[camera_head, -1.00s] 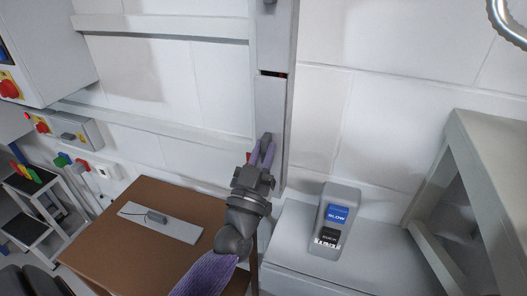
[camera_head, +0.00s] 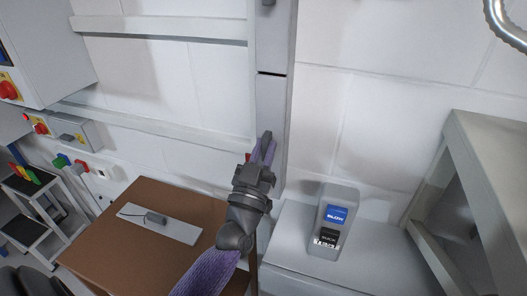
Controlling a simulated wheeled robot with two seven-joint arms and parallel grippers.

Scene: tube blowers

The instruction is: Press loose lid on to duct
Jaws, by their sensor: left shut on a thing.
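The duct (camera_head: 274,35) is a tall grey vertical channel on the white wall. The loose lid (camera_head: 271,104) is the lower grey cover piece on its front, upright and in line with the section above. A thin dark seam separates the two. My left gripper (camera_head: 266,140) reaches up from below and is shut on the lid at its lower part. My right gripper is not in view.
A brown table (camera_head: 115,230) with a grey plate (camera_head: 160,223) stands at lower left. A grey box with a blue BLOW button (camera_head: 337,215) sits on a light cabinet at right. A grey frame (camera_head: 455,180) stands at far right.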

